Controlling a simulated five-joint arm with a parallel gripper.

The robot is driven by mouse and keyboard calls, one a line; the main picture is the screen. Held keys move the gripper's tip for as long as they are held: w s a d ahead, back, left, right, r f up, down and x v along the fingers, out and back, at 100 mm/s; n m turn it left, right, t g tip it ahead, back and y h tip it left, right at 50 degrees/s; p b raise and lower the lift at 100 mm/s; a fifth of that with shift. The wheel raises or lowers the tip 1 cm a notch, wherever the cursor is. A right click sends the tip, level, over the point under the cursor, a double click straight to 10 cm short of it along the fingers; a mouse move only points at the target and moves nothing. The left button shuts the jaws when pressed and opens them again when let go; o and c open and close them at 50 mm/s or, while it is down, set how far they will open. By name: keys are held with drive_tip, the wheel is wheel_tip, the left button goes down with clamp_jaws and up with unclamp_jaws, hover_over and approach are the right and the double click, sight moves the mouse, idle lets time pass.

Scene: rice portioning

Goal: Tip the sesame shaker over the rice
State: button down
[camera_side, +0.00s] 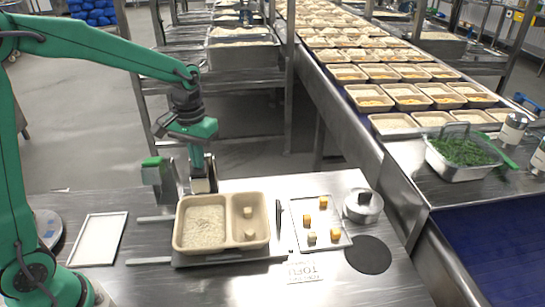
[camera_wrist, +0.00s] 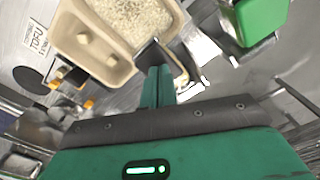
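The rice (camera_side: 205,227) fills the left compartment of a beige two-part tray (camera_side: 183,235); the right compartment holds pale cubes. In the wrist view the rice (camera_wrist: 138,15) is at the top. My gripper (camera_side: 204,187) is just behind the tray, its fingers pointing down. In the wrist view its fingers (camera_wrist: 154,62) look together, with nothing seen between them. A grey container with a bright green top (camera_side: 157,178) stands left of my gripper, apart from it; its green top (camera_wrist: 262,18) shows at upper right in the wrist view. No label shows whether it is the sesame shaker.
A white board (camera_side: 99,239) is at left.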

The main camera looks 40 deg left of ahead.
drive_tip(key=shift+w+a+r, duration=0.15)
drive_tip(key=shift+r, duration=0.5)
drive_tip(key=shift+w+a+r, duration=0.1)
drive_tip(key=shift+r, duration=0.6)
drive_tip(key=shift+w+a+r, duration=0.15)
drive_tip(key=shift+r, duration=0.5)
drive_tip(key=shift+r, duration=0.1)
wheel_tip(320, 180, up, 6)
drive_tip(key=shift+r, duration=0.2)
drive_tip(key=shift+f, duration=3.3)
